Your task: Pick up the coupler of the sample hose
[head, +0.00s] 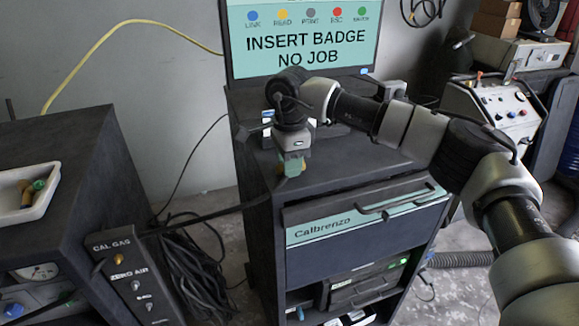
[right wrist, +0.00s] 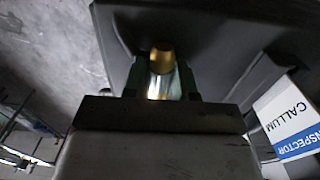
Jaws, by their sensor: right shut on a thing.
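My right gripper (head: 291,168) is above the front left part of the dark cabinet top, pointing down. It is shut on a small brass-coloured piece, which I take for the coupler (right wrist: 161,62) of the sample hose; in the right wrist view it sits between the fingertips. In the head view the fingers mostly hide it. A black hose (head: 205,213) runs from near the gripper down left toward the CAL GAS panel (head: 125,270); its join to the coupler is not clear. My left gripper is not in view.
The cabinet (head: 350,165) carries a screen (head: 303,40) reading "INSERT BADGE NO JOB". A badge marked CALLUM INSPECTOR (right wrist: 290,118) lies near the gripper. A white tray (head: 42,205) with fittings is at left. Coiled black hoses (head: 190,265) lie on the floor between the cabinets.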

